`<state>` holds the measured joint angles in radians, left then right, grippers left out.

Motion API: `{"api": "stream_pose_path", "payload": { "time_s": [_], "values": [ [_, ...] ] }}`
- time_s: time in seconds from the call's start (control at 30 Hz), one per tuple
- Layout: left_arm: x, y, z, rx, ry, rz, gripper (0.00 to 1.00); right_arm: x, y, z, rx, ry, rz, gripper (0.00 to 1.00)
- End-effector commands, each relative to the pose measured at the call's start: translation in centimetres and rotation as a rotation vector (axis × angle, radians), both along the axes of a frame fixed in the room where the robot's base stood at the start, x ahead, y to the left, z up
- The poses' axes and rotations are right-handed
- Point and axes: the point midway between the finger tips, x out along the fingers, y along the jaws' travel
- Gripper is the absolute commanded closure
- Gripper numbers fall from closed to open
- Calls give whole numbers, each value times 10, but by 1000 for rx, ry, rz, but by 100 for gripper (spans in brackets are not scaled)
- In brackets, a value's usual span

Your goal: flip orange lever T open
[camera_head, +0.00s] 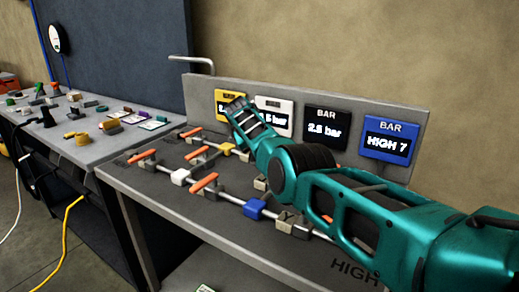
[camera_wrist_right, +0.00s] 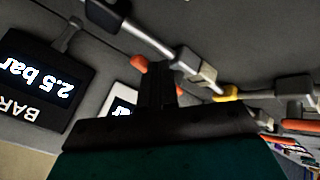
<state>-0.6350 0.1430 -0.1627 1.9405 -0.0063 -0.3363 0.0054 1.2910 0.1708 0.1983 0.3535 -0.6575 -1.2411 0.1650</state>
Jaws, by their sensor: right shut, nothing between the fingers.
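Several orange levers sit on pipe runs on the grey bench, among them a back one (camera_head: 190,132), a middle one (camera_head: 197,153), a front one (camera_head: 204,182) and a left one (camera_head: 143,155). I cannot tell which is lever T; no clear T label shows. In the right wrist view, an orange lever (camera_wrist_right: 138,64) is just left of my right gripper (camera_wrist_right: 162,70), which is shut and empty. Another orange lever (camera_wrist_right: 297,125) lies at the right. Whether the fingertips touch anything is unclear. In the head view my right arm hides part of the bench. My left gripper is out of view.
A back panel carries yellow, white, black (camera_head: 326,128) and blue (camera_head: 388,138) gauges. Yellow (camera_head: 228,148), white (camera_head: 180,177) and blue (camera_head: 253,209) blocks sit on the pipes. A second table (camera_head: 90,150) with small parts stands left. The front left of the bench is clear.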

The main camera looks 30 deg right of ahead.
Motion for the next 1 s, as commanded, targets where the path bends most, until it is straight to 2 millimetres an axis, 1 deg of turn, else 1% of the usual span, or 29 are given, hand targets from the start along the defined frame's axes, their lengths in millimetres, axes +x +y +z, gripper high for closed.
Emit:
{"api": "stream_pose_path", "payload": {
  "time_s": [0.03,0.27,0.5,1.0],
  "values": [
    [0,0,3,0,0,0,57,-1,-2,0,0,2,-1,100],
    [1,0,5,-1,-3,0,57,-3,-8,-1,0,3,-2,100],
    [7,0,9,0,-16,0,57,-3,-12,-1,0,1,0,100],
    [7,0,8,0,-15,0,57,-3,-17,0,-5,0,-4,100]
  ]
}}
